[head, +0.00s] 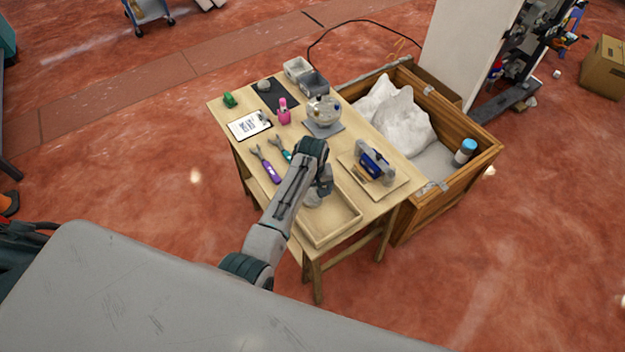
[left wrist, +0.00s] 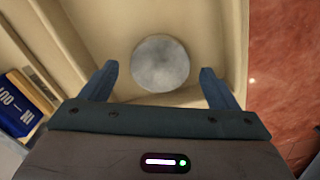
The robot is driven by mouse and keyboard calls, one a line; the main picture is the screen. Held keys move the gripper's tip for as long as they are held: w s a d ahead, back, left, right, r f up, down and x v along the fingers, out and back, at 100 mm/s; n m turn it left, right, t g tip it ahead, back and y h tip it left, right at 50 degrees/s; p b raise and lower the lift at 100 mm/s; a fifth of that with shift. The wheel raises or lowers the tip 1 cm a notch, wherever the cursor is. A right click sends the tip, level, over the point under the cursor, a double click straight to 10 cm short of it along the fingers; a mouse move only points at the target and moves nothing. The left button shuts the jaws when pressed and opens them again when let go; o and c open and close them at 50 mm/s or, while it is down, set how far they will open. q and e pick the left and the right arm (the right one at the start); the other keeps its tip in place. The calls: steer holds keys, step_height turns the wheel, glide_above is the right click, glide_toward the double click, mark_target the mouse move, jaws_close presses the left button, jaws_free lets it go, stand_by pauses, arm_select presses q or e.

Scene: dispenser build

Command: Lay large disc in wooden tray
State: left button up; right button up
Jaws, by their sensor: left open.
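The large disc (left wrist: 161,62) is round, flat and grey. In the left wrist view it lies on the pale floor of the wooden tray (left wrist: 239,40), close to one wall. The wooden tray also shows in the head view at the near end of the table (head: 341,234). My left gripper (left wrist: 158,78) is open and empty above the tray, with its fingers apart on either side of the disc, not gripping it. In the head view my left gripper (head: 321,187) partly hides the tray's inside. My right gripper is not in view.
A blue and grey device (head: 374,162) stands on a board to the right of the tray. A wooden crate (head: 470,165) with white sacks adjoins the table's right side.

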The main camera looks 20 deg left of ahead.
mark_target(313, 196)
arm_select(q)
step_height(313, 196, up, 11)
steer(key=b, duration=0.1)
steer(key=shift+b, duration=0.4)
